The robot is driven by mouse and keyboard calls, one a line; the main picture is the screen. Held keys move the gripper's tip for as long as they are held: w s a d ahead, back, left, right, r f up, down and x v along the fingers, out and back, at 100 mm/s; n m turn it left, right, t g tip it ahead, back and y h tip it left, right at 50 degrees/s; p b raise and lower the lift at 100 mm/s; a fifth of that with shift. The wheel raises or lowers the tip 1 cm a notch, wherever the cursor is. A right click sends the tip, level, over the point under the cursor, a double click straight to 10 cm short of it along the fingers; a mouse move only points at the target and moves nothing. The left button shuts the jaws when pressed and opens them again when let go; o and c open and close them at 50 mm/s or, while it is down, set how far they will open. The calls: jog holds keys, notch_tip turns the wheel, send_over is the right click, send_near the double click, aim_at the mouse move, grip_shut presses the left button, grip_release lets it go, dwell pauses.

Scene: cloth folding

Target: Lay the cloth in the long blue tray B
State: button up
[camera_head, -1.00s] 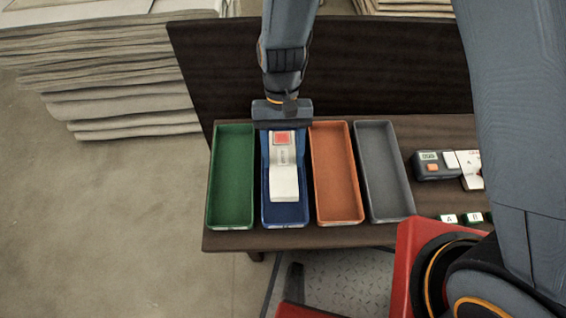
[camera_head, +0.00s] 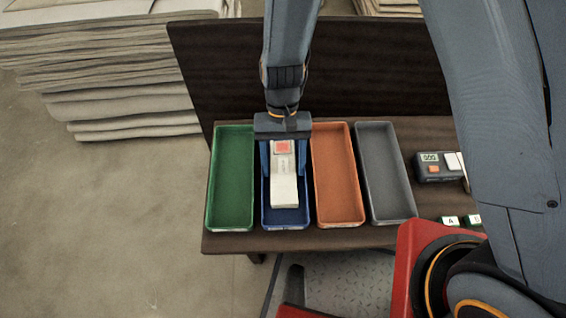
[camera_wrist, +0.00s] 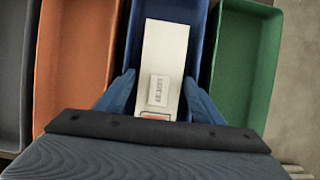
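The cloth (camera_head: 284,187) is a pale, folded strip with a red mark near its far end. It lies lengthwise over the long blue tray (camera_head: 302,216) in the head view, within the tray's side walls. In the wrist view the cloth (camera_wrist: 163,50) shows a printed label and the blue tray (camera_wrist: 203,35) shows on both sides of it. My gripper (camera_head: 284,170) is over the tray's far part, its blue fingers on either side of the cloth. In the wrist view my gripper (camera_wrist: 159,78) looks open, with narrow gaps beside the cloth. The fingertips' depth is unclear.
A green tray (camera_head: 232,180) stands left of the blue one. An orange tray (camera_head: 337,180) and a grey tray (camera_head: 386,175) stand to its right. A small device with a display (camera_head: 430,158) sits farther right on the dark table (camera_head: 330,238). A dark panel rises behind.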

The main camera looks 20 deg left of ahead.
jog(key=shift+r, duration=0.1)
jog(key=p+v, duration=0.1)
jog(key=v, duration=1.1)
jog(key=shift+r, duration=0.15)
jog(key=w+d+r+m+t+y, duration=0.1)
jog(key=w+d+r, duration=0.2)
jog(key=d+r, duration=0.45)
jog(key=s+d+r+m+t, duration=0.1)
jog(key=d+r, duration=0.4)
jog(key=d, duration=0.5)
jog(key=s+d+r+m+t, duration=0.1)
jog(key=d+r, duration=0.4)
jog(key=d, duration=0.5)
jog(key=s+t, duration=0.1)
jog(key=s, duration=0.1)
jog(key=shift+s+d+y, duration=0.15)
jog(key=shift+s+y, duration=0.25)
jog(key=shift+r, duration=0.15)
